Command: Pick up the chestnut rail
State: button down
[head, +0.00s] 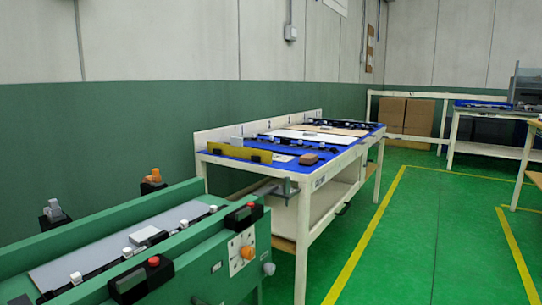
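No long chestnut rail is clear to me in the head view. The nearest match in colour is a small brown block (308,159) lying near the front right corner of the blue-topped table (278,174). A flat tan panel (338,130) lies farther back on the same table; its details are too small to tell. A yellow strip (240,152) stands on edge along the table's near end, with dark clips on it. My gripper is not in view.
A green bench (214,262) with a grey strip, white clips and red-buttoned boxes fills the lower left. Cardboard boxes (406,116) stand at the back wall. Another table (492,151) is at the right. Green floor (425,230) with yellow lines is clear between.

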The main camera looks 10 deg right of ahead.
aim_at(285, 142)
jog(key=i+l+z, duration=0.65)
jog(key=i, duration=0.2)
jog(key=i+l+z, duration=0.2)
jog(key=i, duration=0.6)
jog(key=i+z, duration=0.25)
jog(key=i, duration=0.5)
jog(key=i+l+u, duration=0.1)
jog(key=i+u, duration=0.3)
jog(key=i+l+u, duration=0.15)
jog(key=u, duration=0.3)
jog(key=i+l+u, duration=0.6)
jog(key=u, duration=0.25)
